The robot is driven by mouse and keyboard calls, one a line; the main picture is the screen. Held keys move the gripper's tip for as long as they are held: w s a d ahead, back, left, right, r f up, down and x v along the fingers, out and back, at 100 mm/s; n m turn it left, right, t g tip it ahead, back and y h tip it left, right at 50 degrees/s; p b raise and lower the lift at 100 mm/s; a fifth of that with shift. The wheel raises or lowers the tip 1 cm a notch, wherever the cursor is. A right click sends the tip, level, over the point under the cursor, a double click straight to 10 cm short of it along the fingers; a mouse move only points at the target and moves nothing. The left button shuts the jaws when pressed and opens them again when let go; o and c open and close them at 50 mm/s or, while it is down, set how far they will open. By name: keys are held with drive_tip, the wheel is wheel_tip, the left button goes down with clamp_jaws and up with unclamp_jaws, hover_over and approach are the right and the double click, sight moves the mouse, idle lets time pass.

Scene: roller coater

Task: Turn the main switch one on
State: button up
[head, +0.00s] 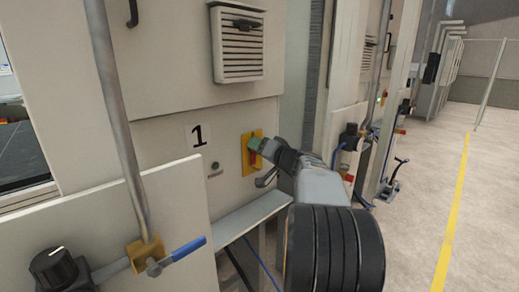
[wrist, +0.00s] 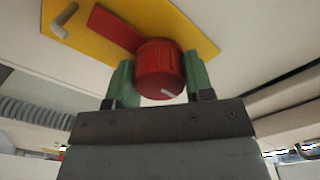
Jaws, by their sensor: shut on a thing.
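The main switch one is a red rotary knob (wrist: 161,70) on a yellow plate (wrist: 185,18), fixed to the cream cabinet panel. In the head view the yellow plate (head: 246,152) sits right of the label "1" (head: 199,135), and my gripper hides most of the knob. My gripper (head: 256,146) reaches in from the right. In the wrist view its green fingers (wrist: 160,82) are closed on both sides of the knob. A white mark shows on the knob's face, and a red bar (wrist: 112,27) extends from it across the plate.
A small round lock (head: 214,168) is left of the switch. A vented box (head: 238,43) is above it. A grey ledge (head: 240,217) runs below. A vertical pipe with a blue-handled valve (head: 182,250) stands at left front. Open floor lies to the right.

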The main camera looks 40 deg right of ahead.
drive_tip(key=m+b, duration=0.3)
drive_tip(key=shift+f+m, duration=0.2)
drive_tip(key=shift+m, duration=0.1)
drive_tip(key=m+b, duration=0.1)
drive_tip(key=m, duration=0.3)
drive_tip(key=shift+r+m, duration=0.1)
drive_tip(key=shift+m, duration=0.2)
drive_tip(key=m, duration=0.4)
drive_tip(key=shift+m, duration=0.3)
drive_tip(key=shift+m+p, duration=0.35)
drive_tip(key=shift+m, duration=2.15)
drive_tip(key=o, duration=0.9)
